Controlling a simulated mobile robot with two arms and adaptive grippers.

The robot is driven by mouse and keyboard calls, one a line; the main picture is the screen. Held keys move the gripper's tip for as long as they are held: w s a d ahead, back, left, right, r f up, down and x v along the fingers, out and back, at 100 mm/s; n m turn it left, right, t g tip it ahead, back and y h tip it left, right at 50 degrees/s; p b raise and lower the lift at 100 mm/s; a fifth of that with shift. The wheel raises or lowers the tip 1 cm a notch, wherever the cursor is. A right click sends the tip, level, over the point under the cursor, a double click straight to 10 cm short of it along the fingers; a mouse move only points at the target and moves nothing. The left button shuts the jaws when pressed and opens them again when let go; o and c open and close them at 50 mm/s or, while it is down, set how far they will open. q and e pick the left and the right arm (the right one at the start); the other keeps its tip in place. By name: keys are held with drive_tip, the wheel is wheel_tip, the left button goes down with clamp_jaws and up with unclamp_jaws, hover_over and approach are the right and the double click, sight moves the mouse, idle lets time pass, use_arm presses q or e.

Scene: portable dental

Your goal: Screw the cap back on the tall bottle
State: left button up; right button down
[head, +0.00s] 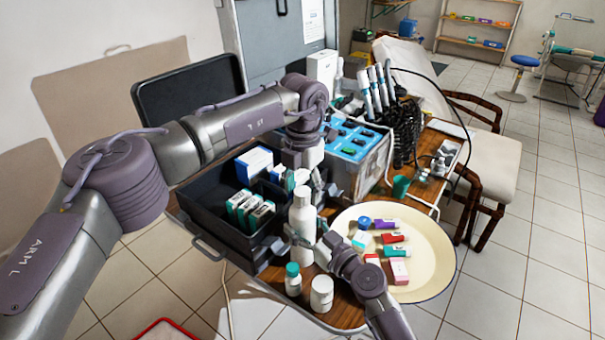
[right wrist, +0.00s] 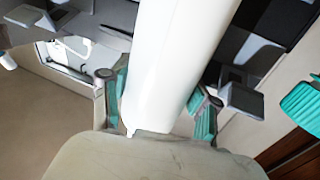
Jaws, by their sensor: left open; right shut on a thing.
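The tall white bottle (head: 302,218) stands upright at the table's front, between the black bin and the cream plate. Its top is a narrower white part; I cannot tell whether this is the cap or a bare neck. My right gripper (head: 304,243) is shut on the bottle's lower body. In the right wrist view, the white bottle (right wrist: 172,65) runs between its teal-padded fingers (right wrist: 160,108). My left gripper (head: 311,181) is open, pointing down close to the bottle's top; I cannot tell if it touches. No separate cap is clearly identifiable.
A small bottle with a teal cap (head: 293,280) and a white jar (head: 321,294) stand in front. The cream plate (head: 432,262) holds several small coloured items. The black bin (head: 215,228) holds boxes. A blue-topped case (head: 372,165) and a green cylinder (head: 400,187) are behind.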

use_arm(q)
drive_tip(key=shift+f, duration=0.5)
clamp_jaws()
drive_tip(key=shift+o, duration=0.7)
unclamp_jaws()
drive_tip(key=shift+r, duration=0.1)
wheel_tip(320, 180, up, 12)
